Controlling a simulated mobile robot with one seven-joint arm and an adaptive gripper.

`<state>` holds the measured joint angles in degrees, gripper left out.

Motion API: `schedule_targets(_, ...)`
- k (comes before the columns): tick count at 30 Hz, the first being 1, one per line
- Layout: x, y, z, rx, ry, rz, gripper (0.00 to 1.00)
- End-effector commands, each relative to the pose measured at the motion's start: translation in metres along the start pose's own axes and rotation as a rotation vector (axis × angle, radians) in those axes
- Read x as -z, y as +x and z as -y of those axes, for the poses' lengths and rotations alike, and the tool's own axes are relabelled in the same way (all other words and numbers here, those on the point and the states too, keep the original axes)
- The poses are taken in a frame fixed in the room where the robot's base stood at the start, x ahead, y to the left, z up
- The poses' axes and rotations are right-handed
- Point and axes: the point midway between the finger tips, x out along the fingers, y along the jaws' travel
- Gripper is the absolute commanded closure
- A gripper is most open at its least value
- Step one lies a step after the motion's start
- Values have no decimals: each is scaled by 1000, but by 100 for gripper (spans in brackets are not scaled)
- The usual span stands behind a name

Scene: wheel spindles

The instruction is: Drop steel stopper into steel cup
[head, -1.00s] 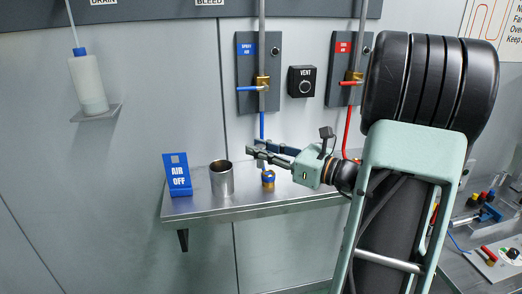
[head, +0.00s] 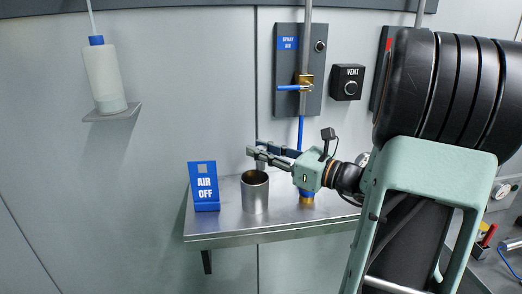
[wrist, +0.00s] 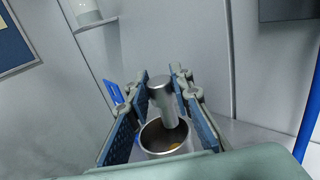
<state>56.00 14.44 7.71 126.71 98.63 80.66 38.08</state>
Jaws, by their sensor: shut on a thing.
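The steel cup (head: 255,196) stands upright on the metal shelf, its open mouth up. It also shows in the wrist view (wrist: 150,143), with a small yellowish spot inside that I cannot identify. My gripper (head: 259,157) is just above the cup's mouth. In the wrist view my gripper (wrist: 163,82) is shut on the steel stopper (wrist: 163,98), a grey cylinder between the fingertips. The stopper's lower end overlaps the cup's opening in that view; I cannot tell whether it is inside the rim. The stopper is not clearly visible in the head view.
The metal shelf (head: 225,228) also holds a blue AIR OFF sign (head: 204,187) left of the cup. A small brass-and-blue object (head: 306,197) stands right of it, below my wrist. A white bottle (head: 104,77) sits on a bracket at left. A blue hose (head: 300,133) hangs behind.

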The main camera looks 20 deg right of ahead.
Motion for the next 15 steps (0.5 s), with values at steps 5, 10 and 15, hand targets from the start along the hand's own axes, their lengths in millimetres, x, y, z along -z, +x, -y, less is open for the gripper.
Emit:
schedule_targets(5,25,0,0,-1,0,0,100)
schedule_targets(10,43,0,0,-1,0,1,100)
schedule_targets(15,49,0,0,0,-1,1,100)
